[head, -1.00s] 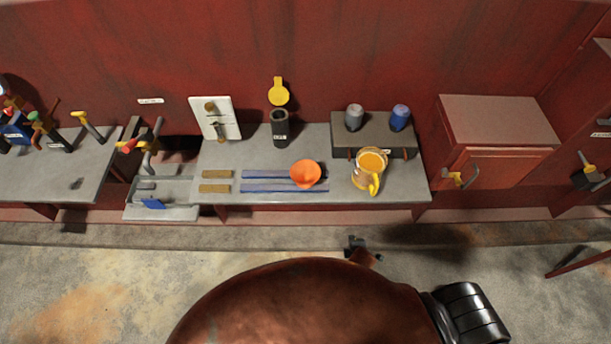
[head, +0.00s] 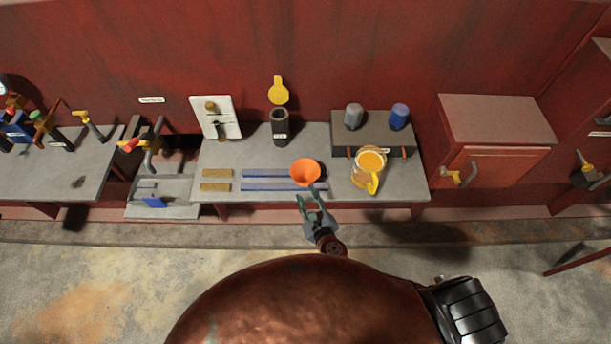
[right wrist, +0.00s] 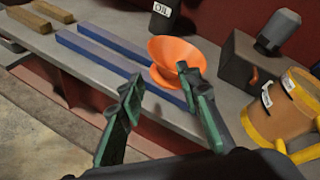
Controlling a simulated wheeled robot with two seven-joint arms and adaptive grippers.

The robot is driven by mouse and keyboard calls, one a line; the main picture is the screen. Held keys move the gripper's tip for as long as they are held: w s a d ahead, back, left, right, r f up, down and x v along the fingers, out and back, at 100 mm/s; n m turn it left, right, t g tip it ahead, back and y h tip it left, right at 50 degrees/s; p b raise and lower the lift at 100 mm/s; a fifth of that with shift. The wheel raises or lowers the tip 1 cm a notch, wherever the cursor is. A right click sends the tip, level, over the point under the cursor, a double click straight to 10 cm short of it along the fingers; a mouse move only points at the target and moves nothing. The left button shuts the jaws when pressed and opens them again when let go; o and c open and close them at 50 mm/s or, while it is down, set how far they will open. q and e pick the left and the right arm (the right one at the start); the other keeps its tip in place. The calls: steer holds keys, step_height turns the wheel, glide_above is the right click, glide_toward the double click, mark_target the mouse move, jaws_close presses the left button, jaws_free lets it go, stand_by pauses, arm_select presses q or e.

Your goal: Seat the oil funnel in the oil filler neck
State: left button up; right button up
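The orange oil funnel (head: 305,172) stands on the grey bench, partly over the blue strips, with its wide mouth up; it also shows in the right wrist view (right wrist: 172,58). The dark oil filler neck (head: 279,128) stands upright behind it, with a yellow cap (head: 278,90) raised above its opening. In the right wrist view the neck's lower part (right wrist: 164,14) bears an "OIL" label. My right gripper (head: 311,197) is open and empty, just in front of the funnel; its green fingers (right wrist: 162,92) are spread apart. My left gripper is not in view.
A yellow-topped jug (head: 369,165) stands right of the funnel, before a dark box (head: 374,132) with a grey and a blue cylinder. Blue strips (head: 262,187) and tan blocks (head: 216,173) lie to the left. A white switch panel (head: 215,117) stands behind.

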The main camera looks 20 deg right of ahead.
mark_target(296, 173)
steer(key=b+x, duration=0.1)
steer(key=x, duration=1.1)
steer(key=shift+f, duration=0.1)
steer(key=shift+c, duration=0.3)
steer(key=shift+s, duration=0.1)
jaws_close()
